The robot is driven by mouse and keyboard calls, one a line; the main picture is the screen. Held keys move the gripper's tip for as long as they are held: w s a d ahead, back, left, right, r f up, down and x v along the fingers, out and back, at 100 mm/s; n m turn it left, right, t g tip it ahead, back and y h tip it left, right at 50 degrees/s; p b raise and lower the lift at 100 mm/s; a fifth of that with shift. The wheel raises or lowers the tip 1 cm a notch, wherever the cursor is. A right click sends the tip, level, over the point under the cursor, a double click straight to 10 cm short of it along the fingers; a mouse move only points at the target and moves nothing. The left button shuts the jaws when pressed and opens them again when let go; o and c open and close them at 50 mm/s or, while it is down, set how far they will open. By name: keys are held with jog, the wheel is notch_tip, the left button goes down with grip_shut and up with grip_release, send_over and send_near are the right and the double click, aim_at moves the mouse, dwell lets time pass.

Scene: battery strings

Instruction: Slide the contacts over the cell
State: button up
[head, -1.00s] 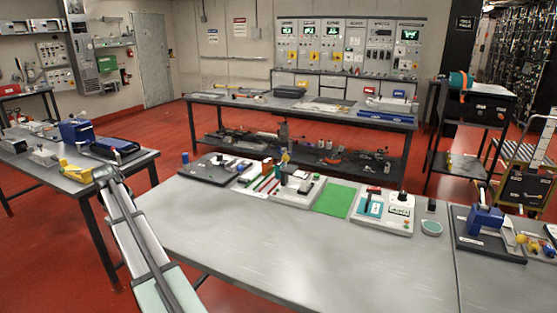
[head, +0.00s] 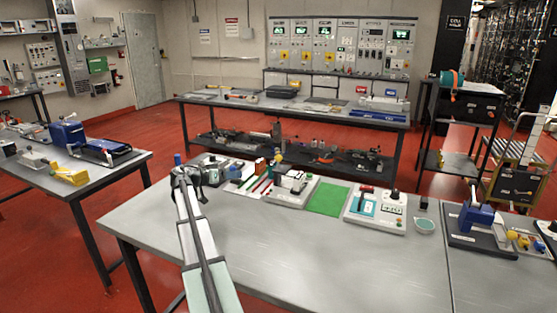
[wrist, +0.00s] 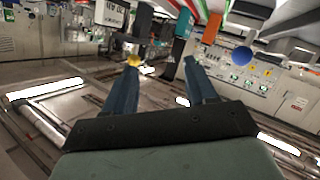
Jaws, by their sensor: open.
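My gripper (head: 184,178) is over the left back end of the main bench in the head view. In the wrist view it (wrist: 162,65) is open, with two dark blue fingers apart and nothing held. A small blue cylinder (head: 178,160), perhaps a cell, stands just behind the gripper; a round blue end (wrist: 242,55) shows right of the fingers in the wrist view. A grey fixture (head: 290,190) stands on the bench to the right of the gripper. I cannot make out the contacts for certain. My gripper partly hides the dark tray near the cylinder.
Red and green rods (head: 262,183) lie left of the fixture. The bench front (head: 320,258) is clear.

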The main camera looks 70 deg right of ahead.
aim_at(279, 158)
jog(key=s+d+r+m+g, duration=0.1)
jog(key=s+d, duration=0.3)
jog(key=d, duration=0.1)
jog(key=s+d+r+m+g+h, duration=0.1)
jog(key=s+d, duration=0.4)
jog(key=s+d+r+m, duration=0.1)
jog(key=s+d+m, duration=0.1)
jog(key=s+d, duration=0.2)
jog(key=shift+s+d+r+g+h, duration=0.1)
jog(key=shift+s+d+g+h, duration=0.1)
jog(key=shift+d, duration=0.2)
jog(key=shift+s+d+g+h, duration=0.1)
jog(key=shift+d+g+h, duration=0.1)
jog(key=shift+d, duration=0.15)
jog(key=shift+c, duration=0.5)
grip_shut()
